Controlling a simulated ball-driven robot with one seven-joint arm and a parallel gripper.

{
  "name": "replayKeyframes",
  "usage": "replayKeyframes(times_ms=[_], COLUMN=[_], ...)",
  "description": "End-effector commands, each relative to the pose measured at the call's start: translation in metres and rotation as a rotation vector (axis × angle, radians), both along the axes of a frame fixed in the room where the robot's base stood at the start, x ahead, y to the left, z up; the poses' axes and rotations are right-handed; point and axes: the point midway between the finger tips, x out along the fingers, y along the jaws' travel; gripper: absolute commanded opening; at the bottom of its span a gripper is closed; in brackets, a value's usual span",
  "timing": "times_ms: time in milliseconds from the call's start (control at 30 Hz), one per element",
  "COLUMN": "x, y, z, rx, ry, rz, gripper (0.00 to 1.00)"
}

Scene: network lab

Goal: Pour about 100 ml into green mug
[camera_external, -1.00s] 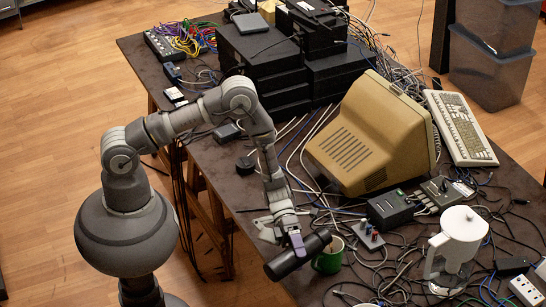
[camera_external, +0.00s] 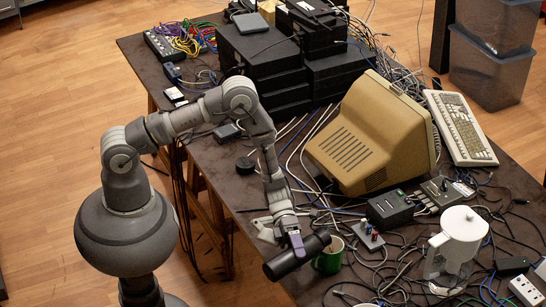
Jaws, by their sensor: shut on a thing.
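A green mug (camera_external: 328,262) stands upright on the dark table near its front edge, partly hidden by a black cylindrical bottle (camera_external: 288,260). My gripper (camera_external: 296,243) is shut on this bottle and holds it tilted, near horizontal, with its right end slightly higher and at the mug's rim. The bottle's lower left end reaches past the table edge. I cannot see any liquid stream or the level inside the mug.
A white-lidded clear pitcher (camera_external: 455,245) stands to the right. A beige monitor (camera_external: 375,135), a keyboard (camera_external: 460,128) and small boxes (camera_external: 390,210) lie behind. Loose cables cover much of the table (camera_external: 225,170) around the mug.

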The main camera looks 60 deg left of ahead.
Motion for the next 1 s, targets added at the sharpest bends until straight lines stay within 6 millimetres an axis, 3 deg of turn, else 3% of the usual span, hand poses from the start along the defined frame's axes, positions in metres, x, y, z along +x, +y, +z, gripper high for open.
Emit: replayKeyframes(times_ms=[533,700,1000], x=[0.000,-0.011,-0.007], y=[0.000,-0.001,0.001], z=[0.001,-0.026,-0.036], rx=[-0.003,0.050,0.078], ry=[0.010,-0.232,-0.381], rz=[0.000,-0.004,-0.003], gripper=[0.14,0.14,0.14])
